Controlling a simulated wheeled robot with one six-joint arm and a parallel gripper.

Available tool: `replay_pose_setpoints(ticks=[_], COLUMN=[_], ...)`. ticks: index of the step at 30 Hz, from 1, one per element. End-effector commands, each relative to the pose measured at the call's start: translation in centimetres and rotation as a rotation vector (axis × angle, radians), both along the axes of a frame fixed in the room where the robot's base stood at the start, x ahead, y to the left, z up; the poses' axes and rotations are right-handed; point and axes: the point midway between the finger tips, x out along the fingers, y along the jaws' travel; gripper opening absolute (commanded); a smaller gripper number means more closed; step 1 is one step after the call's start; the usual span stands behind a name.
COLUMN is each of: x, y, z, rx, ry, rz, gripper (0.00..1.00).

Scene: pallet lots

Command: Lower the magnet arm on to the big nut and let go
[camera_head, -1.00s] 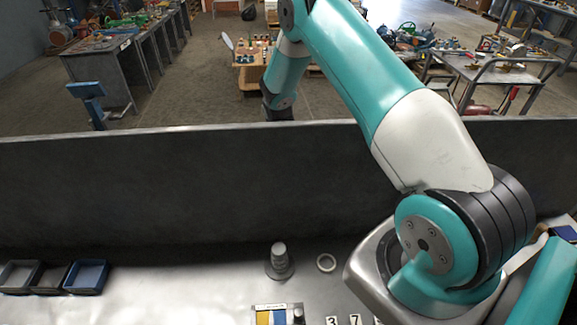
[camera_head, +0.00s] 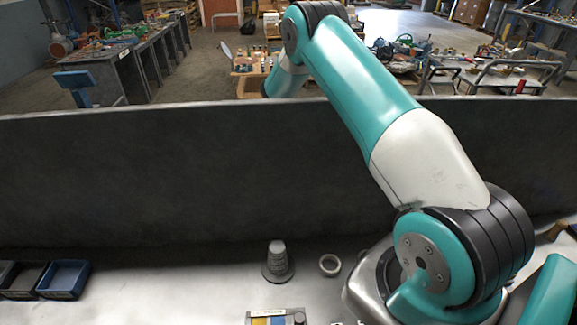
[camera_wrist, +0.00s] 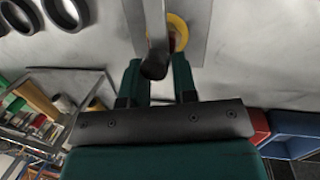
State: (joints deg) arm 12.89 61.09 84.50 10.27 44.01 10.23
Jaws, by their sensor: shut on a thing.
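In the wrist view, my gripper (camera_wrist: 158,78) has dark green fingers on either side of the black end of a grey bar (camera_wrist: 154,28), probably the magnet arm. The bar runs up and out of the picture over a pale metal plate (camera_wrist: 197,38). A yellow ring with a red centre (camera_wrist: 178,27) shows partly behind the bar. I cannot make out the big nut for certain. The far end of the bar is out of view. My gripper does not show in the head view.
Several dark rings (camera_wrist: 66,12) lie at the wrist view's upper left. A blue bin (camera_wrist: 296,124) and red bin (camera_wrist: 257,126) stand at right. In the head view, a grey stepped cone (camera_head: 277,260) and pale ring (camera_head: 330,264) sit before a dark wall (camera_head: 180,180).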

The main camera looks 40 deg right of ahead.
Motion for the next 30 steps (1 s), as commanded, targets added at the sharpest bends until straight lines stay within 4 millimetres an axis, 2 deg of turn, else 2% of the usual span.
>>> replay_pose_setpoints(ticks=[1, 3, 18, 19, 21, 22, 30], x=[-0.21, -0.25, -0.47, -0.47, -0.47, -0.46, -0.39], y=[0.16, 0.19, 0.34, 0.34, 0.36, 0.37, 0.48], z=[-0.73, -0.9, -1.32, -1.32, -1.33, -1.33, -1.29], rx=[0.002, 0.003, 0.007, 0.008, 0.008, 0.009, 0.009], ry=[0.007, 0.008, 0.015, 0.015, 0.016, 0.015, 0.014], rz=[0.002, 0.003, 0.005, 0.005, 0.006, 0.006, 0.009], gripper=[0.0, 0.0, 0.0, 0.28, 0.44, 0.48, 0.48])
